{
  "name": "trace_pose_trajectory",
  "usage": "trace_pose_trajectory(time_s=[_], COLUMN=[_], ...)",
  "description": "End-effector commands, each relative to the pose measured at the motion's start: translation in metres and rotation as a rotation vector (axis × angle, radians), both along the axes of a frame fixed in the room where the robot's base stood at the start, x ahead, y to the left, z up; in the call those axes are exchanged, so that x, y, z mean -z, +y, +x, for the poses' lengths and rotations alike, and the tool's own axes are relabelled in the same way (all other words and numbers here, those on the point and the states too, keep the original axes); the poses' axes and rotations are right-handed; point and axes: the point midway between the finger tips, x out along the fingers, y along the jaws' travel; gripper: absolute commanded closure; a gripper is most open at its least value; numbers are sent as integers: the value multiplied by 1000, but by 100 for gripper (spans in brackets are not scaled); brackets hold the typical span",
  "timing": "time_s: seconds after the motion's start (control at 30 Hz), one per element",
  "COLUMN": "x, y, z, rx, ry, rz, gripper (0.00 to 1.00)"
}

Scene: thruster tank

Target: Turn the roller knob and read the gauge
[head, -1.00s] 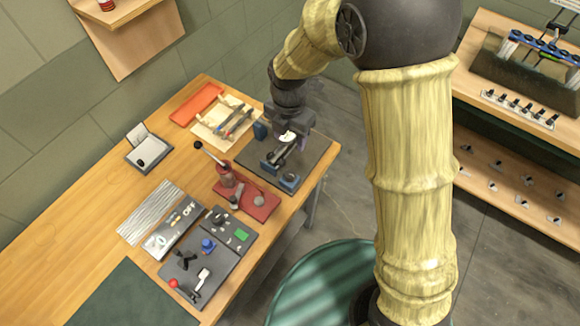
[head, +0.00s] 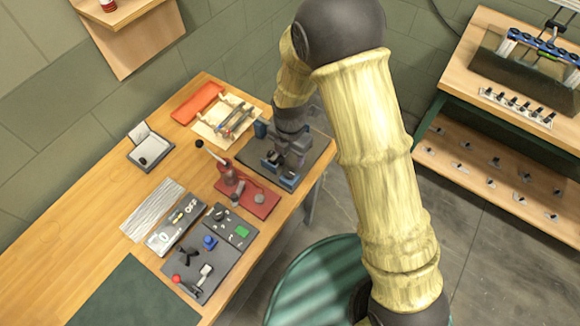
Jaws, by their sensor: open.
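A device with blue end blocks (head: 289,182) stands on a dark mat (head: 316,155) at the table's right end. I take it for the roller and gauge set, but it is too small to be sure. My gripper (head: 279,160) is right over this device, pointing down, its jaws open. It hides most of the device, so I cannot make out the knob or gauge face. Whether the fingers touch or surround anything cannot be told.
A red plate with a levered pump (head: 229,175) stands just left of the mat. Grey switch panels (head: 212,252) lie nearer. A tray with tools (head: 224,121) and an orange tray (head: 198,104) lie behind. A shelf unit (head: 455,95) stands right across a clear floor.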

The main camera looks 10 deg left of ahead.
Motion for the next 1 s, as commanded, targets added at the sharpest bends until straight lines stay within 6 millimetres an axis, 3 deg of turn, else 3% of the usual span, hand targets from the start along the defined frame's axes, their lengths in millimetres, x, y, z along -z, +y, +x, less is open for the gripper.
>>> trace_pose_trajectory(time_s=[0.6,1.0], x=[80,89], y=[0,0], z=[0,0], rx=[0,-1], ry=[2,0], rz=[0,1], gripper=[46,46])
